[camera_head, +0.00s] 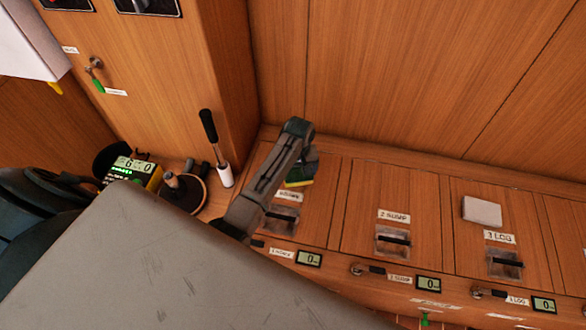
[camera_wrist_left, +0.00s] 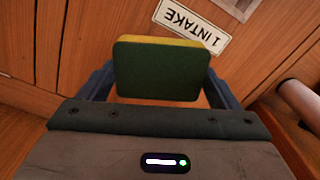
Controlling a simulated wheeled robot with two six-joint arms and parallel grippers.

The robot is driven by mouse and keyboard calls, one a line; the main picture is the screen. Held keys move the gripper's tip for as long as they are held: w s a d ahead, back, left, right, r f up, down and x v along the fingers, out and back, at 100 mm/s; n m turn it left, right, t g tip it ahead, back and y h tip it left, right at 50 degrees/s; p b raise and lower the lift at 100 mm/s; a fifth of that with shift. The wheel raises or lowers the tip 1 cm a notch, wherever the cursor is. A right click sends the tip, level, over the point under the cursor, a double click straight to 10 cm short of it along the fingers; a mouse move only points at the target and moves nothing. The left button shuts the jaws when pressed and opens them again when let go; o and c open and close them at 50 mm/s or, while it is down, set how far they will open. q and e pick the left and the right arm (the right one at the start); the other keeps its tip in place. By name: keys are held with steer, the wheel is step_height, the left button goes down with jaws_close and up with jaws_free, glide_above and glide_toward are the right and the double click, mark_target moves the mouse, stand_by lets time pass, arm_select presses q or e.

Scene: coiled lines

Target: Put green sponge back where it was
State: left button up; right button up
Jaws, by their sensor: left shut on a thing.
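The green sponge (camera_head: 299,176), dark green with a yellow layer, is at the far end of my left arm in the head view, over the wooden panel (camera_head: 322,190) at the "1 INTAKE" label (camera_head: 289,196). In the left wrist view the sponge (camera_wrist_left: 160,72) sits between the two blue fingers of my left gripper (camera_wrist_left: 160,85), which is shut on it. The label (camera_wrist_left: 200,22) lies just beyond it. My forearm partly hides the sponge in the head view. I cannot tell whether it touches the panel. My right gripper is not in view.
Panels "2 SUMP" (camera_head: 393,215) and "3 LOG" (camera_head: 499,237) lie to the right; a white pad (camera_head: 482,211) rests on the latter. A wooden wall rises behind.

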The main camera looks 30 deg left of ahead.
arm_select(q)
steer(key=w+a, duration=0.2)
steer(key=shift+a+f, duration=0.2)
steer(key=shift+a, duration=0.1)
steer(key=f, duration=0.2)
steer(key=b, duration=0.1)
steer(key=shift+w+a+f, duration=0.3)
steer(key=shift+f, duration=0.45)
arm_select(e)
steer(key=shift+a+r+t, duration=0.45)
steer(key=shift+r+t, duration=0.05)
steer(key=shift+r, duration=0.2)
